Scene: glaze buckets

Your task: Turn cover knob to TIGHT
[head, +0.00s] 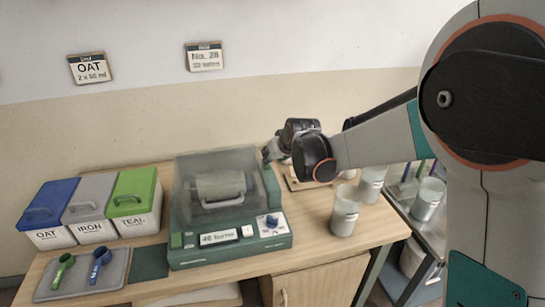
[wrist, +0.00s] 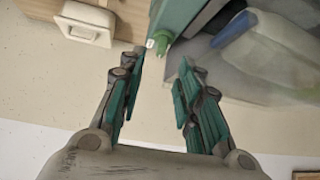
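The teal-green machine (head: 230,251) stands on the bench with a clear cover (head: 215,165) over a grey-green drum (head: 220,190). A small green knob (wrist: 161,44) with a pale end shows at the machine's side in the wrist view. I take it for the cover knob; I cannot read any TIGHT mark. My gripper (wrist: 163,60) is open and empty, its fingers apart, with the knob just past the fingertips. In the head view my gripper (head: 271,150) is beside the cover's right edge, and the green knob cannot be made out there.
A blue dial (head: 272,222) and a display (head: 219,237) are on the machine's front. Lidded bins, OAT (head: 47,237), IRON (head: 90,233) and TEAL (head: 134,226), stand left. A tray (head: 112,270) holds two scoops. White containers (head: 344,216) stand right. The wall is behind.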

